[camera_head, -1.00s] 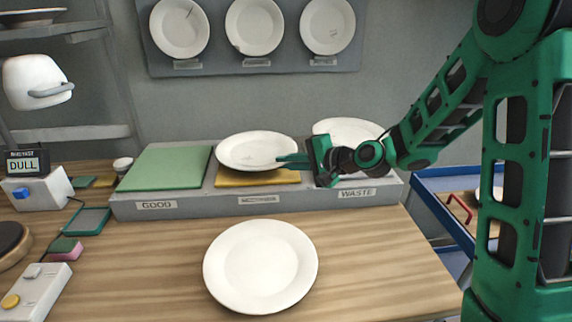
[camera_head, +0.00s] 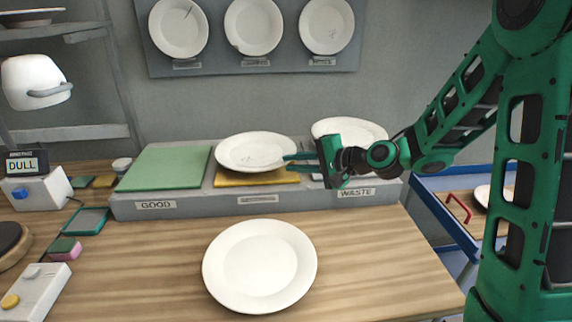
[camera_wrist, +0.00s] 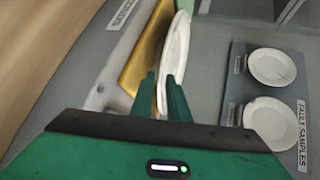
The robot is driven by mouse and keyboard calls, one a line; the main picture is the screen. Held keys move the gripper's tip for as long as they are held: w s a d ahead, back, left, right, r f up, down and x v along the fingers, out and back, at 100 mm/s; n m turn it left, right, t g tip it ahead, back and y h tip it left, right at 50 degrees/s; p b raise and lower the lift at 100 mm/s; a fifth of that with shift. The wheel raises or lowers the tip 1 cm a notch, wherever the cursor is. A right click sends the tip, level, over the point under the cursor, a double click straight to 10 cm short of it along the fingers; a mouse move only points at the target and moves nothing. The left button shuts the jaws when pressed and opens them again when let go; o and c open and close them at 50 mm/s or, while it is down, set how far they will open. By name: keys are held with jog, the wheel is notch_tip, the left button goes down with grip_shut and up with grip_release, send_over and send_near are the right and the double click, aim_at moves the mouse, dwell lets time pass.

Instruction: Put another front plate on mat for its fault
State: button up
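A white plate (camera_head: 257,150) with thin dark marks lies on the yellow middle mat (camera_head: 262,180); its rim also shows in the wrist view (camera_wrist: 177,45). My gripper (camera_head: 287,162) is at the plate's right edge. Its two fingers (camera_wrist: 162,92) are apart, with the rim in the gap between them. Another white plate (camera_head: 349,131) lies at the WASTE place, partly hidden by my gripper. The green GOOD mat (camera_head: 165,168) is bare. A white front plate (camera_head: 259,267) lies on the wooden table, no fault visible on it.
Fault sample plates (camera_head: 254,26) hang on the wall board. A blue cart (camera_head: 440,205) with a red-handled tray is at right.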

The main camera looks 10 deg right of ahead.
jog(key=v, duration=0.9)
jog(key=s+d+f+n+g+h, duration=0.1)
jog(key=s+d+f+g+h, duration=0.1)
jog(key=s+d, duration=0.4)
jog(key=s+d+f+n+g+h, duration=0.1)
jog(key=s+d+f+g+h, duration=0.1)
jog(key=s+d+h, duration=0.2)
jog(key=s+d+f+n+g+h, duration=0.2)
jog(key=s+d+f+g+h, duration=0.1)
jog(key=s+d, duration=0.6)
jog(key=shift+s, duration=1.15)
jog(key=s+d+r+g, duration=0.1)
jog(key=s+d+g, duration=0.1)
jog(key=s, duration=0.9)
jog(key=shift+d+r+m+g+h, duration=0.15)
jog(key=shift+d+m+g+h, duration=0.25)
jog(key=shift+d, duration=0.45)
jog(key=shift+w+f, duration=0.25)
jog(key=shift+w, duration=0.35)
